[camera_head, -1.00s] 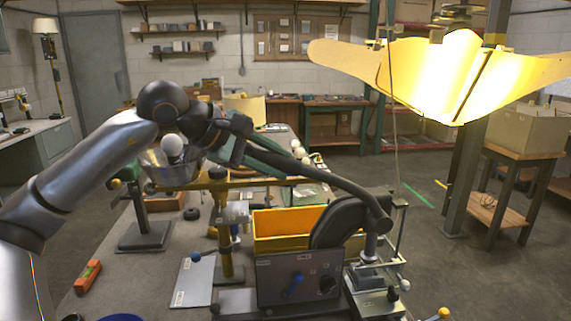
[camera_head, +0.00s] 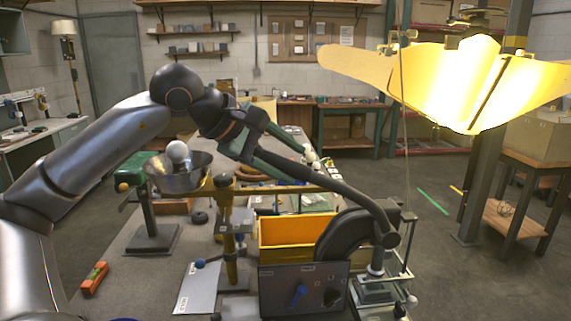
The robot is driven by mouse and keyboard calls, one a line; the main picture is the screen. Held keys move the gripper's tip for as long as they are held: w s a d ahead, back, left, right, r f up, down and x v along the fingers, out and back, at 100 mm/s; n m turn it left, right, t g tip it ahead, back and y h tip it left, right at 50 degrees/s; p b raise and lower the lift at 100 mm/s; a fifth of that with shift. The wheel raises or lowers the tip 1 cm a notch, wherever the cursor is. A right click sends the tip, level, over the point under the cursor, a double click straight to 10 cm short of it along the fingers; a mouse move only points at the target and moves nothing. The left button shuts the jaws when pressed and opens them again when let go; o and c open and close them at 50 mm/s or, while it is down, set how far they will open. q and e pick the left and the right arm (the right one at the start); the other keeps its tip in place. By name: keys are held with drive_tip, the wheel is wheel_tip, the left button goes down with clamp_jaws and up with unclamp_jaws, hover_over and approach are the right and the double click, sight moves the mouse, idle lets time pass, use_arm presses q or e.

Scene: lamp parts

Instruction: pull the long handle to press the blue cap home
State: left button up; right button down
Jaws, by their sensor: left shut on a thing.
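My left arm comes in from the left and reaches over the bench. Its gripper (camera_head: 256,146) is shut on the upper end of the long handle (camera_head: 340,188). The handle is a dark bar that slopes down to the right, to a pivot on the press at the bench's right end. Below the pivot, a pale plunger (camera_head: 376,268) stands over the metal press base (camera_head: 374,290). I cannot make out the blue cap clearly; the pivot and the dark round housing hide part of that area. My right gripper is out of view.
A bright yellow lamp shade (camera_head: 440,80) hangs at upper right.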

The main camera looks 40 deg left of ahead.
use_arm(q)
drive_tip(key=shift+o, duration=1.1)
drive_tip(key=shift+d, duration=0.1)
drive_tip(key=shift+s, duration=0.1)
drive_tip(key=shift+s+r, duration=0.2)
drive_tip(key=b+v, duration=0.2)
drive_tip(key=v, duration=1)
drive_tip(key=shift+w, duration=0.1)
